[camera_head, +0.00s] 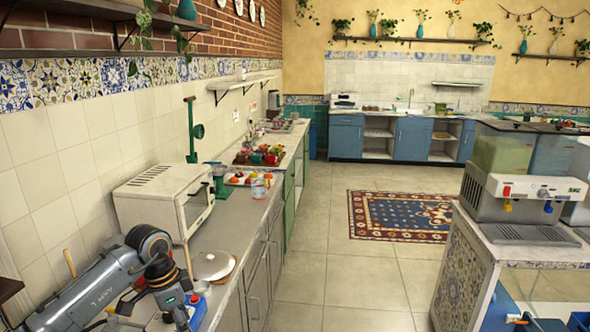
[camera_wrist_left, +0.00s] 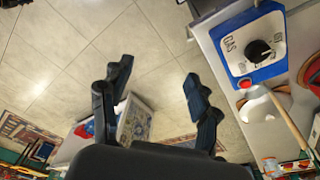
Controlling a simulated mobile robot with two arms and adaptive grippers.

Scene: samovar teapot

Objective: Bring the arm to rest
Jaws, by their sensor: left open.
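My left arm (camera_head: 100,285) comes in from the lower left of the head view, its dark wrist (camera_head: 163,272) near the front edge of the counter. In the left wrist view my left gripper (camera_wrist_left: 158,82) is open, its two dark fingers wide apart with only floor and distant furniture showing between them. Its fingertips are not clear in the head view. A blue gas unit with a black dial (camera_wrist_left: 257,50) is to the right of the fingers in the wrist view, apart from them. My right gripper cannot be made out.
Fruit trays (camera_head: 248,179) lie farther along. The tiled floor (camera_head: 330,262) is clear up to a patterned rug (camera_head: 400,215). A drink dispenser (camera_head: 525,190) stands at right.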

